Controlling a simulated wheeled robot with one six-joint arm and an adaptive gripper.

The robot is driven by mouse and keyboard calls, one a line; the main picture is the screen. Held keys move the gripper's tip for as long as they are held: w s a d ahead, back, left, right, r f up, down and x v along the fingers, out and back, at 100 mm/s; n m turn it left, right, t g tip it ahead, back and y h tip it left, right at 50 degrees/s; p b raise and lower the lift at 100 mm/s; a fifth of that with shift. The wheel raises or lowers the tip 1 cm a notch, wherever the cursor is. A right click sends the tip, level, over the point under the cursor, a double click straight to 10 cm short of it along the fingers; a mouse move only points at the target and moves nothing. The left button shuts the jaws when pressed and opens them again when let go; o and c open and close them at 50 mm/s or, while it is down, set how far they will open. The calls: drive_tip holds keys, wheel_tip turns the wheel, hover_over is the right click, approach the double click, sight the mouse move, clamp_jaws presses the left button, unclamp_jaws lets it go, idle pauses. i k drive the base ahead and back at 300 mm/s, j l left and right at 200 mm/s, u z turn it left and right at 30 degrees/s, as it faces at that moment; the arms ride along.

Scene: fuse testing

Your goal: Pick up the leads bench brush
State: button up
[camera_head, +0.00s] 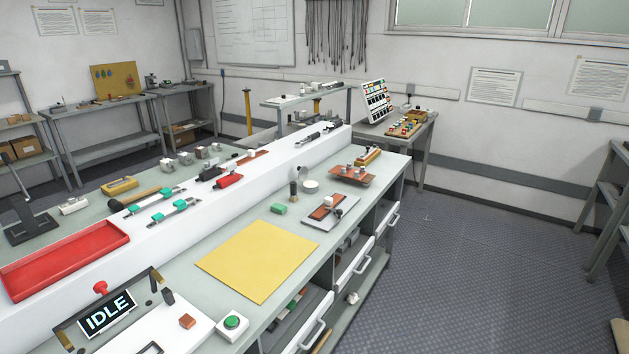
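I cannot pick out the leads bench brush for certain. Dark leads (338,32) hang on the back wall, and below them stands a bench with a raised grey shelf (292,101). The small items on that shelf are too small to tell apart. A long thing with a tan, wood-like body (142,197) and a dark end lies on the near bench at left; I cannot tell whether it is a brush. My gripper is not in view.
The near bench holds a red tray (65,262), a yellow mat (258,261), an IDLE display (107,312) and a green button (232,323). A white riser (190,232) runs along it. A slanted panel (376,101) stands behind. The floor (470,265) at right is clear.

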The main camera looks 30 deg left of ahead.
sight(294, 195)
drive_tip(key=i, duration=1.7)
